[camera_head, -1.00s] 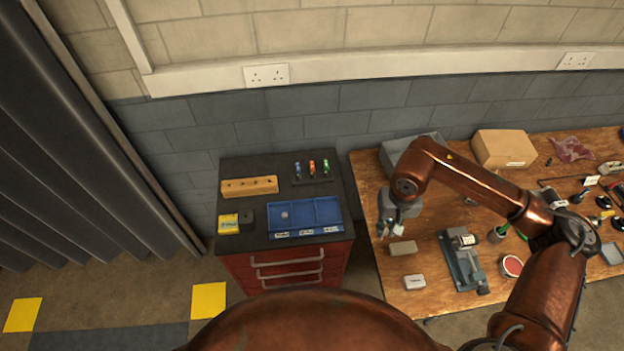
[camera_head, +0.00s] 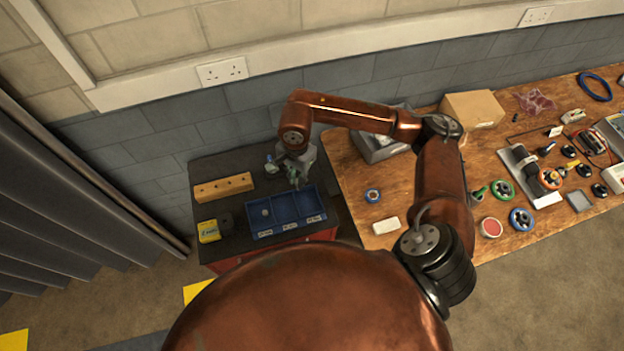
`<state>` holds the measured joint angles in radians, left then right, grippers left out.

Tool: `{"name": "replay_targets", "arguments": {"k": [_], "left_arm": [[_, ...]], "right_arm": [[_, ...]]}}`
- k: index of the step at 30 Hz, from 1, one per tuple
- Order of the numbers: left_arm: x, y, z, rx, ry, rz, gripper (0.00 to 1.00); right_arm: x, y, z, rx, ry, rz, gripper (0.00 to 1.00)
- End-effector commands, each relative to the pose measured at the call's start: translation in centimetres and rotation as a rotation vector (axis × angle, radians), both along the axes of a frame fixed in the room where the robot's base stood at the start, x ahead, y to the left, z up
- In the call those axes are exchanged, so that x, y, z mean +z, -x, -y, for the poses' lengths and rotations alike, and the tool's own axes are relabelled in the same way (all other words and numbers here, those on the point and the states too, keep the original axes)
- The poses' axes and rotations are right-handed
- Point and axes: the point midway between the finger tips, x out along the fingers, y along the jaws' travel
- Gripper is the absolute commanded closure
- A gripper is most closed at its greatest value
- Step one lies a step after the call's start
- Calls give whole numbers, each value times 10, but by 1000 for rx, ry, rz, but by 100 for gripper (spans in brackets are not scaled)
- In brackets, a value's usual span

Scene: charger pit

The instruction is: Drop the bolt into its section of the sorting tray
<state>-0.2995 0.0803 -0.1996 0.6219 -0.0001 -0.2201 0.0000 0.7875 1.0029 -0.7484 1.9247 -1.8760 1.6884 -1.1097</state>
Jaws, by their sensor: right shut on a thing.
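The blue sorting tray (camera_head: 249,221) lies on top of the dark cabinet, with three sections side by side and small labels on its front edge. The labels are too small to read. A small pale round piece (camera_head: 265,212) sits in the left section. My right gripper (camera_head: 296,184) points down over the back of the tray, near the middle and right sections. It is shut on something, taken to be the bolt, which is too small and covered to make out. My left gripper is not in view.
On the cabinet top (camera_head: 235,170) are a wooden block with holes (camera_head: 223,187) and a yellow box (camera_head: 208,231), left of the tray. The wooden bench (camera_head: 345,167) to the right holds a white block (camera_head: 385,225), tape rolls, tools and a cardboard box (camera_head: 471,110).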

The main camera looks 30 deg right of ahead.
Motion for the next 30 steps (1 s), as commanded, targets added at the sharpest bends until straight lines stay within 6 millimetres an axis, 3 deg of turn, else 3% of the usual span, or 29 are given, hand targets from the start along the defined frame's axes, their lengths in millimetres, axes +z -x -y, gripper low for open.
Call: {"name": "replay_targets", "arguments": {"k": [21, 27, 30], "left_arm": [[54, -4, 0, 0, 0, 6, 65], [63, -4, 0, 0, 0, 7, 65], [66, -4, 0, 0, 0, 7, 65]], "right_arm": [[-55, -6, 40, -1981, -21, -45, 100], [-69, -2, 52, -2391, -14, -43, 100], [-74, -1, 55, -2508, -12, -41, 100]]}}
